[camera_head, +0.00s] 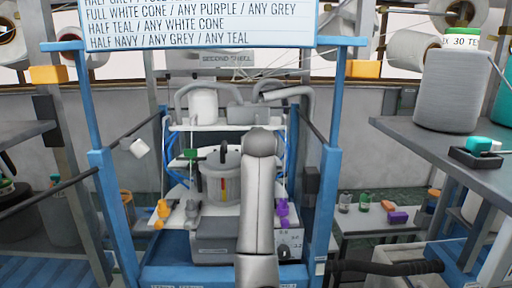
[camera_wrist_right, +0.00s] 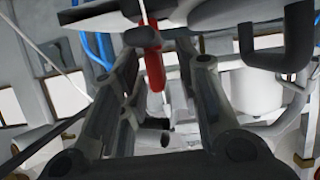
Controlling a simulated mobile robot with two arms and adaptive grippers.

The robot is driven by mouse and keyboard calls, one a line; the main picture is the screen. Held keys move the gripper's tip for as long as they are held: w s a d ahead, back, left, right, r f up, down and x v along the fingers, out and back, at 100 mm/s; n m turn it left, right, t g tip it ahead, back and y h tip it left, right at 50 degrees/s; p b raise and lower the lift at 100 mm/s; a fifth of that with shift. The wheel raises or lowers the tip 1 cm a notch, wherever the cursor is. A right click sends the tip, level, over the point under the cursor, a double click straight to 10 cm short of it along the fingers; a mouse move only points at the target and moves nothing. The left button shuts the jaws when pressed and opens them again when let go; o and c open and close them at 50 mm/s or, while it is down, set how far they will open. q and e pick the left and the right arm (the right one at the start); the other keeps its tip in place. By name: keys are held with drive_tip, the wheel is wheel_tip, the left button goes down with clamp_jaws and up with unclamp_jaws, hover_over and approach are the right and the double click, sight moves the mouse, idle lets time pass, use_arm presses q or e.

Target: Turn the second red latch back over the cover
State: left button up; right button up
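My right arm rises through the middle of the head view, and its gripper is hidden there. In the right wrist view my right gripper (camera_wrist_right: 160,55) is open, with its two dark fingers apart. A red latch (camera_wrist_right: 155,66) on a thin pale stem hangs between them. I see a gap on both sides of it, and no clear contact. In the head view a round grey cover (camera_head: 219,165) sits in the machine, partly behind my arm. A small red mark (camera_head: 222,184) shows on its front; I cannot tell whether it is a latch. My left gripper is not in view.
Blue posts (camera_head: 105,200) and dark rails flank the machine. Grey pipes (camera_head: 285,93) curve above it. Yellow (camera_head: 162,211) and purple (camera_head: 282,210) pieces stand at its front. A grey shelf (camera_head: 420,150) with a large cone (camera_head: 450,92) juts in at right.

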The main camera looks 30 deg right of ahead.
drive_tip(key=shift+c, duration=0.5)
clamp_jaws()
drive_tip(key=m+g+h, duration=0.3)
drive_tip(key=m+h, duration=0.1)
drive_tip(key=shift+w+m, duration=0.1)
drive_tip(key=shift+m, duration=0.2)
drive_tip(key=shift+r+m+g+h, duration=0.1)
drive_tip(key=shift+m+g+h, duration=0.9)
drive_tip(key=shift+m+g, duration=1.15)
drive_tip(key=shift+g, duration=0.55)
drive_tip(key=shift+o, duration=0.5)
unclamp_jaws()
